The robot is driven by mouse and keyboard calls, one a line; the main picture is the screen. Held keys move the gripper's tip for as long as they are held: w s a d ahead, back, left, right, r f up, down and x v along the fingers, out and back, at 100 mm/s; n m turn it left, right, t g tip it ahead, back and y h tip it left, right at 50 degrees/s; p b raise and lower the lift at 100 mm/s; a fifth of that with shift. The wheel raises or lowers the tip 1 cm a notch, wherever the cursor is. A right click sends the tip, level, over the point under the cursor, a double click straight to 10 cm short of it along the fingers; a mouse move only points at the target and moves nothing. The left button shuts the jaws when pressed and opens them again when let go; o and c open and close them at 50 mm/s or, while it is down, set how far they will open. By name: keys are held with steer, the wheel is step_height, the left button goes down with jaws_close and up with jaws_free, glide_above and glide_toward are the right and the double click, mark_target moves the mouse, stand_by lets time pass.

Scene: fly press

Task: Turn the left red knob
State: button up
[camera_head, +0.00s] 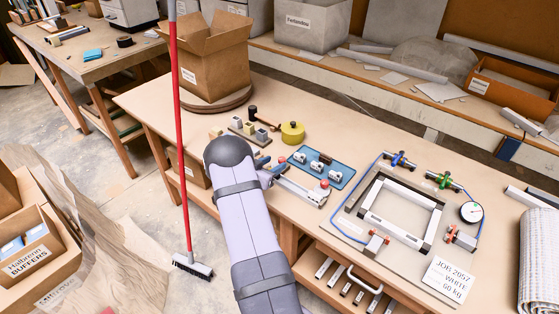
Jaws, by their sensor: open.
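Two small fittings with red knobs sit on the frame fixture (350,222). The left red knob (387,239) is at its front edge, beside a grey block. The right red knob (451,231) is at its right side, below a round gauge (471,212). My gripper (276,172) is small and partly hidden behind my pale arm, left of the fixture and well apart from both knobs. It is open, and I see nothing held in it. Its fingertips are hard to make out.
A blue tray (340,181) with metal parts lies between my arm and the fixture. A pale bar with a red end (324,184) lies in front of it. A yellow round tin (292,133) and a cardboard box (213,76) stand behind. A red-handled broom (178,130) stands left.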

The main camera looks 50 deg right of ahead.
mark_target(282, 160)
steer(key=shift+p+x, duration=0.4)
steer(key=shift+x, duration=2.05)
steer(key=shift+c, duration=0.4)
steer(key=c, duration=1)
